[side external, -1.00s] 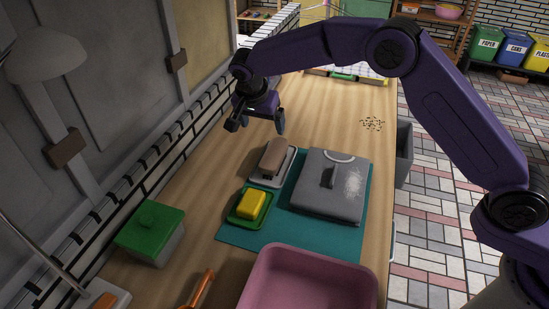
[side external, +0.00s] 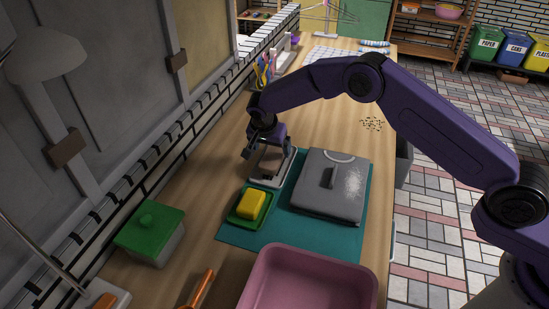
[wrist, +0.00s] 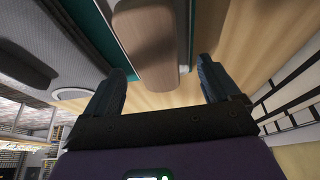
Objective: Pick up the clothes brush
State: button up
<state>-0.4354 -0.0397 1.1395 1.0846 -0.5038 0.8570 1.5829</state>
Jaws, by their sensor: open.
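The clothes brush (wrist: 147,38) has a brown wooden back. In the side view the brush (side external: 271,163) sits on a light-rimmed tray (side external: 284,180), partly hidden by my gripper. My gripper (side external: 266,153) is at the brush's far end, pointing down. In the wrist view my gripper (wrist: 162,68) is open, its two dark fingers apart. The near end of the brush shows between them, closer to the left finger. No contact between fingers and brush is visible.
A grey folded garment (side external: 330,185) lies on the teal mat (side external: 288,238) right of the brush. A yellow block (side external: 251,205) sits in a green dish. A green-lidded box (side external: 150,222) and pink basin (side external: 310,280) are nearer. The wall runs along the left.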

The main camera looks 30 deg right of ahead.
aim_at(274, 152)
jog(key=x, duration=0.4)
jog(key=shift+d, duration=0.25)
jog(key=shift+r, duration=0.1)
jog(key=shift+s+f, duration=0.1)
jog(key=shift+f, duration=0.2)
dwell(0.4)
jog(key=c, duration=1.1)
jog(key=shift+r, duration=0.1)
